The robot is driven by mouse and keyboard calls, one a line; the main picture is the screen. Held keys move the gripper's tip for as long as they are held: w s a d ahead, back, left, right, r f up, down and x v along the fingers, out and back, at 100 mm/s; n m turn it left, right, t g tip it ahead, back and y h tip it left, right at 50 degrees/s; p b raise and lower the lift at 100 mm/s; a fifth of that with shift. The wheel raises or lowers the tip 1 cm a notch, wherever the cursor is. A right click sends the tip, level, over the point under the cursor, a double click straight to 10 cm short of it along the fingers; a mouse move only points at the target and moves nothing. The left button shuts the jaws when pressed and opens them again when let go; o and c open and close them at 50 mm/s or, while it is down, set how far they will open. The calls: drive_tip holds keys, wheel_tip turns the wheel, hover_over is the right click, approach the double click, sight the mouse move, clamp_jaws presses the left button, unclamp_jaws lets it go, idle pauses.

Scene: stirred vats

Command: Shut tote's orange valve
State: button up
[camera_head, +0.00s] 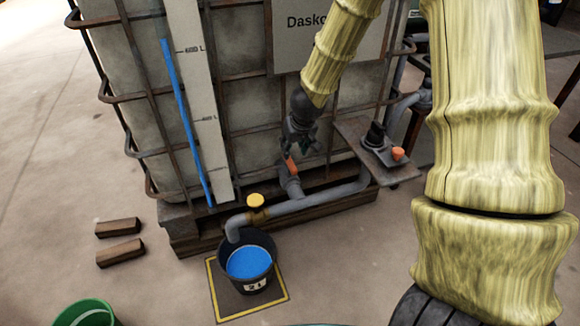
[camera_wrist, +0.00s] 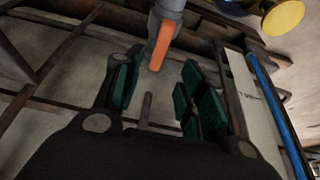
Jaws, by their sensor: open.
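The tote (camera_head: 240,150) is a caged pale tank with a blue level strip on its front. Its orange valve (camera_head: 290,166) has a short lever on the grey outlet fitting low on the front. In the wrist view the orange lever (camera_wrist: 160,45) points toward my gripper, roughly centred between the fingertips. My gripper (camera_head: 301,142) is open just above the lever in the head view and partly covers the fitting. In the wrist view its green-padded fingers (camera_wrist: 158,82) stand apart with nothing gripped. I cannot tell whether a pad touches the lever.
A grey pipe (camera_head: 300,204) with a yellow valve (camera_head: 255,201) runs to a dark bucket (camera_head: 262,285) of blue liquid on a yellow-edged mat (camera_head: 232,307). A bracket shelf (camera_head: 352,132) holds a black item and orange knob. Wooden blocks (camera_head: 120,253) and a green bucket (camera_head: 85,309) lie left.

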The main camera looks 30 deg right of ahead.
sight(290, 161)
drive_tip(key=b+x, duration=0.5)
drive_tip(key=x, duration=0.5)
drive_tip(key=shift+f, duration=0.25)
drive_tip(key=shift+c, duration=0.2)
clamp_jaws()
